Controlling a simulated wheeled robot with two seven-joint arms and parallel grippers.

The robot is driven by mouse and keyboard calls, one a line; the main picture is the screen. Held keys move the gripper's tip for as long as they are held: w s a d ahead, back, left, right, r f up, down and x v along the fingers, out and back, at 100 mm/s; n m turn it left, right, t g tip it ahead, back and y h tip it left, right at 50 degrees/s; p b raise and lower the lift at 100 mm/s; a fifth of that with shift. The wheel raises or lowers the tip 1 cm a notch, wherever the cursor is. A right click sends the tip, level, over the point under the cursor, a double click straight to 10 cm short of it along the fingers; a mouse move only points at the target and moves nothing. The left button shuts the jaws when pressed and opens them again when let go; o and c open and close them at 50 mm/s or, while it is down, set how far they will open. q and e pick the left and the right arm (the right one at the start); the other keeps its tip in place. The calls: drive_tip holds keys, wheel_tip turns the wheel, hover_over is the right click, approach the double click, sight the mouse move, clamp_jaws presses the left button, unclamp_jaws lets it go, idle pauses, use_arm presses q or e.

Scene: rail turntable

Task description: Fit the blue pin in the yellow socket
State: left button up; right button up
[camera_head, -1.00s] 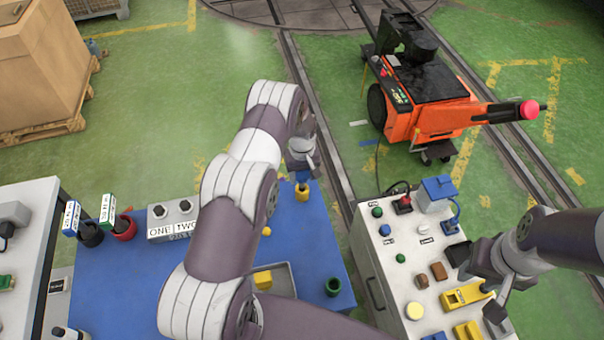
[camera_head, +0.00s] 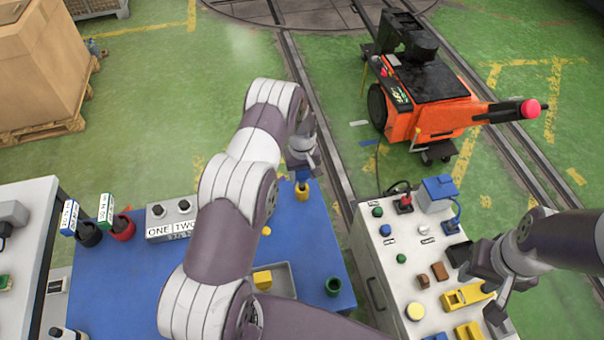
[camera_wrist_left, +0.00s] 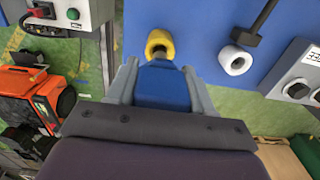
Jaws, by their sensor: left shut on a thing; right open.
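My left gripper (camera_wrist_left: 160,85) is shut on the blue pin (camera_wrist_left: 161,84), which shows between its fingers in the left wrist view. The yellow socket (camera_wrist_left: 159,43) is a ring on the blue table top, just beyond the pin's far end. In the head view the pin (camera_head: 302,178) shows as a small blue piece above the yellow socket (camera_head: 302,193). I cannot tell whether the pin's tip is inside the socket. My right gripper (camera_head: 492,300) is open over the control panel at the right, near a yellow block.
The blue table (camera_head: 110,290) holds a green socket (camera_head: 333,286), a grey tray (camera_head: 284,277) with a yellow piece, and a ONE/TWO button box (camera_head: 172,220). A white socket (camera_wrist_left: 235,60) stands near the yellow one. The white control panel (camera_head: 385,275) stands to the right.

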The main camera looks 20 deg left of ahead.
sight(302, 184)
idle(0.5)
use_arm(q)
drive_tip(key=shift+f+b, duration=2.7)
drive_tip(key=shift+f, duration=0.05)
drive_tip(key=o, duration=1.2)
drive_tip(key=shift+o, duration=0.2)
wheel_tip(302, 184, up, 13)
drive_tip(key=b, duration=0.3)
drive_tip(key=shift+f+b, duration=0.15)
drive_tip(key=shift+b, duration=0.2)
